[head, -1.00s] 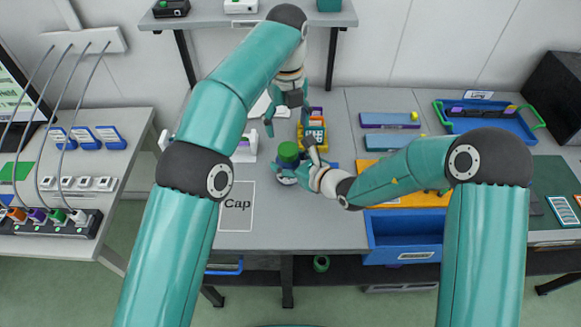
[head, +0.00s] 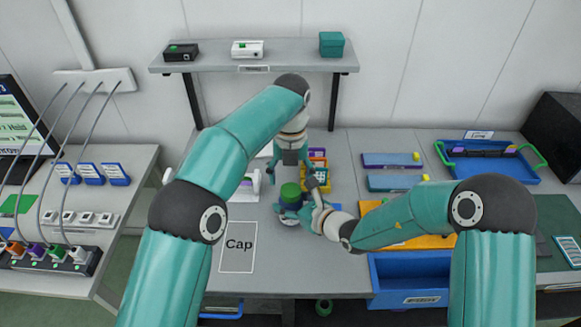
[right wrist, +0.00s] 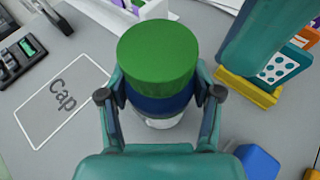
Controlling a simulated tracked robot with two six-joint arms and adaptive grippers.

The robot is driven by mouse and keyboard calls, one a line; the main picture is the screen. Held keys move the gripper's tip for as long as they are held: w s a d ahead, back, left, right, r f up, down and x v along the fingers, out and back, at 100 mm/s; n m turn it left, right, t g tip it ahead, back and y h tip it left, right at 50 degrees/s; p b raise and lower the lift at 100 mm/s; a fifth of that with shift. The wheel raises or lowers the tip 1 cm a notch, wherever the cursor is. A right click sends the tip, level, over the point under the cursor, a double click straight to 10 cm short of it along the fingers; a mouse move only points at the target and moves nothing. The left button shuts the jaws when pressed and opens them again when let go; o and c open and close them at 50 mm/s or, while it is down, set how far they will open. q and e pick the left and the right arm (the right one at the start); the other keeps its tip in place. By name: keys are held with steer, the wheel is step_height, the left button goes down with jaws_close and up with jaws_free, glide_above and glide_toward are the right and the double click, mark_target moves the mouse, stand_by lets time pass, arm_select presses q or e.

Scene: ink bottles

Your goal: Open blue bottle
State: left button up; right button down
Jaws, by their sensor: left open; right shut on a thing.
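The blue bottle (right wrist: 160,104) stands upright with a wide green cap (right wrist: 158,55) on top; in the head view the cap (head: 291,192) shows near the table's middle. My right gripper (right wrist: 161,95) is shut on the blue bottle, one finger on each side below the cap. My left gripper (head: 289,172) is open, just above and behind the cap, pointing down; I cannot tell whether it touches the cap. Part of my left arm's gripper also shows at the upper right of the right wrist view. The white "Cap" mat (head: 238,262) lies left of the bottle, empty.
A blue tray (head: 520,175) is at the far right. A shelf (head: 300,64) hangs behind.

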mark_target(291, 189)
arm_select(q)
steer(key=shift+f, duration=2)
steer(key=shift+c, duration=0.3)
